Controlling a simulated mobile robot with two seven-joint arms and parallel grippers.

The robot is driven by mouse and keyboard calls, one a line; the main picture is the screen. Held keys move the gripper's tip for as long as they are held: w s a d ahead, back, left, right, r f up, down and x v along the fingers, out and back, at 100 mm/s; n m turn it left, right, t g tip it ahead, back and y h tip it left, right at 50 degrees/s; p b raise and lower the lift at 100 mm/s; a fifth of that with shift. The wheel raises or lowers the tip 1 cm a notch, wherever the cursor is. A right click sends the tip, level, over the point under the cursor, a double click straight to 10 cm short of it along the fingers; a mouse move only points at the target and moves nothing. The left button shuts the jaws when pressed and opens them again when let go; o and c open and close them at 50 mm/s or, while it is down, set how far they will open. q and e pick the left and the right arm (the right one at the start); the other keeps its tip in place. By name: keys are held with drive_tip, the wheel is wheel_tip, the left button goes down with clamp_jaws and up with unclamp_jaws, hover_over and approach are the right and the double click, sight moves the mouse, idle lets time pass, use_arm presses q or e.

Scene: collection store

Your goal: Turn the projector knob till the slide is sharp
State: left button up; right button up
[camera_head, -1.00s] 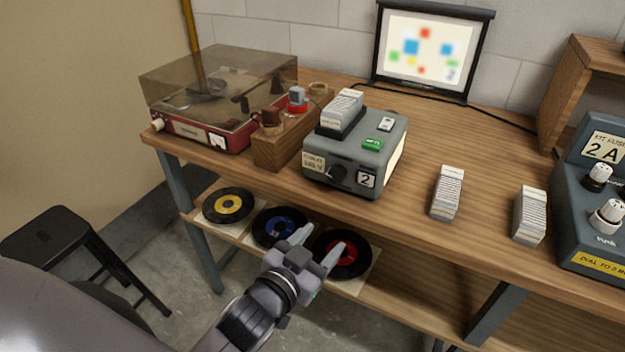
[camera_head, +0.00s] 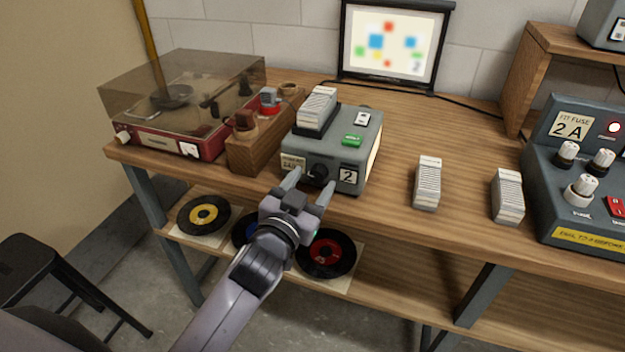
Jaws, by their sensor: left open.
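The grey slide projector (camera_head: 330,155) stands on the wooden bench, with a stack of slides on top and a label "2" on its front. Its black knob (camera_head: 318,173) is on the front face, left of the "2" label. The screen (camera_head: 395,45) at the back shows blurred coloured squares. My left gripper (camera_head: 308,184) is open, its two fingertips pointing up at the projector's front, one on each side of the knob in the picture. I cannot tell whether the fingers touch it. My right gripper is not in view.
A record player (camera_head: 180,110) with a smoky lid stands left of a wooden block (camera_head: 256,145). Two slide stacks, one nearer (camera_head: 427,182) and one farther right (camera_head: 507,196), stand on the bench. A fuse box (camera_head: 590,170) is at the right. Records lie on the shelf below.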

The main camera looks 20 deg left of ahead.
use_arm(q)
drive_tip(key=shift+w+d, duration=0.1)
drive_tip(key=shift+w, duration=0.6)
drive_tip(key=c, duration=1)
drive_tip(key=shift+r+m+p, duration=0.15)
drive_tip(key=shift+m+p, duration=0.85)
drive_tip(key=shift+m, duration=0.1)
drive_tip(key=shift+c, duration=0.2)
drive_tip(key=shift+m+p, duration=0.35)
drive_tip(key=shift+m, duration=0.55)
drive_tip(key=shift+f, duration=0.2)
drive_tip(key=o, duration=1)
drive_tip(key=shift+o, duration=0.2)
